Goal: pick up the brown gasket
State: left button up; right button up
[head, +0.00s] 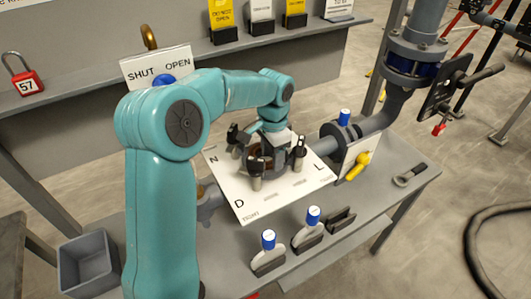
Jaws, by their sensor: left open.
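My left gripper (264,160) is open, pointing down over the white board (245,207) marked N, D and L. Brown surface (256,163), which seems to be the brown gasket, shows in a small patch under and beside the gripper. The gripper and dark round parts around it hide most of its shape. I cannot tell whether the fingers touch it. Black upright pieces (300,152) stand around this spot on the board. My right gripper is not in view.
A grey pipe with a yellow-handled valve (357,167) stands right of the board. Blue-capped pieces (312,228) stand along the bench's front. A grey bin (88,263) is at lower left. A red padlock (28,84) sits on the back shelf. A wrench-like tool (410,174) lies at right.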

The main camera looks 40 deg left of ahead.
pick_arm(q)
jog(key=shift+a+f, duration=0.15)
jog(key=shift+f, duration=0.4)
jog(key=shift+w+f, duration=0.15)
jog(key=shift+w, duration=0.05)
jog(key=shift+d, duration=0.2)
jog(key=shift+s+a, duration=0.15)
grip_shut()
